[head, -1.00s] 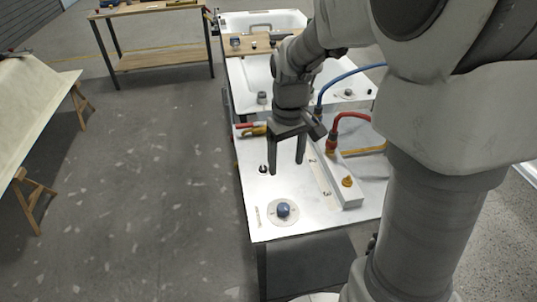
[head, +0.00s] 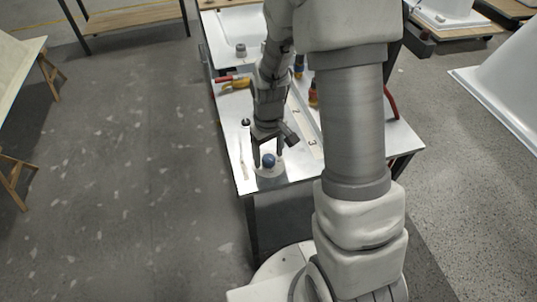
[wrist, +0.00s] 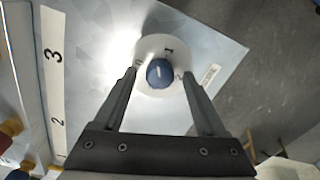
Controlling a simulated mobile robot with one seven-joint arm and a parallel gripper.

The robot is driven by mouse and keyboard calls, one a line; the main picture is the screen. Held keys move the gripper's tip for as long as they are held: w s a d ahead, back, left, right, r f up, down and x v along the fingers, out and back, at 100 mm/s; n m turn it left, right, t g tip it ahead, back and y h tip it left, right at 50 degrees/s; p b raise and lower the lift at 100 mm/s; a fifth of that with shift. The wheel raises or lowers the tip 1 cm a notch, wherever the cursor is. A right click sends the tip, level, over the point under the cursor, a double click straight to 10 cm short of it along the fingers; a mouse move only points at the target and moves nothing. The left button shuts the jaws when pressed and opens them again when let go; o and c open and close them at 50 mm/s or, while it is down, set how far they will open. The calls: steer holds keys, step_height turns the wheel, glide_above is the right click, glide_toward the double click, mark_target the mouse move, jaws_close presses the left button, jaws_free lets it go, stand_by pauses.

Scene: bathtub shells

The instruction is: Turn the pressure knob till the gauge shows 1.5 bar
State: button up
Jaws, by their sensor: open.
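The blue pressure knob (head: 268,160) sits on a round pale dial plate near the front corner of the metal bench top. In the wrist view the knob (wrist: 159,75) bears a short white line pointing roughly up the picture, near the dial's 1. Small dial marks, seemingly 0, 1 and 2, surround it on the plate (wrist: 150,46). My gripper (wrist: 159,82) is open, its fingers on either side of the knob; I cannot tell whether they touch it. In the head view my gripper (head: 267,157) is low over the dial. I make out no separate gauge needle.
The white strip (wrist: 54,75) with large numbers 2 and 3 lies left of the dial in the wrist view. A small label (wrist: 208,76) is to its right. Red-handled tools (head: 236,80) lie farther back. Open floor (head: 130,170) is left of the bench.

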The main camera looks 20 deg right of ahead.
steer(key=shift+f, duration=0.15)
steer(key=shift+c, duration=0.3)
jaws_close()
